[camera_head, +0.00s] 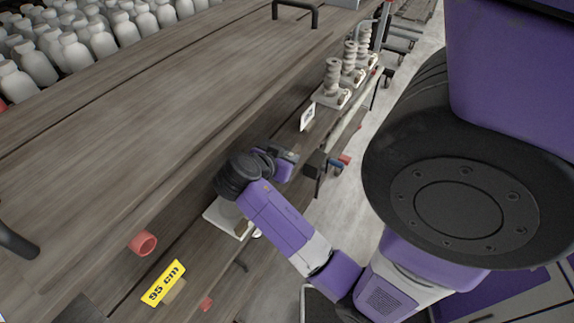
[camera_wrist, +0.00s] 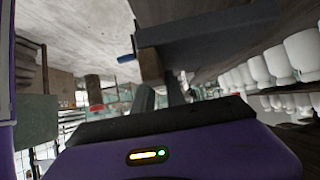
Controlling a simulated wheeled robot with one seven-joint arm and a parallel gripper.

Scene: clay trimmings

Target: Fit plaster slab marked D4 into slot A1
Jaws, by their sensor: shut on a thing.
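My gripper (camera_head: 318,165) reaches in at the front of the wooden shelf unit. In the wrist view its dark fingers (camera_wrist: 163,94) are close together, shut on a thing. A dark grey slab-like block (camera_wrist: 205,28) with a brown piece (camera_wrist: 150,65) under its left end stands out just beyond the fingers. It appears to be the held thing, but I see no D4 mark on it. In the head view the arm and gripper hide most of it. I cannot make out a slot marked A1 in either view.
Wooden shelf unit (camera_head: 120,110) has a black handle (camera_head: 296,12) on top. White bottles (camera_head: 75,50) stand at the upper left. Ribbed columns on white boards (camera_head: 335,98) stand on the shelf beyond my gripper. A white board (camera_head: 222,218) lies below my arm.

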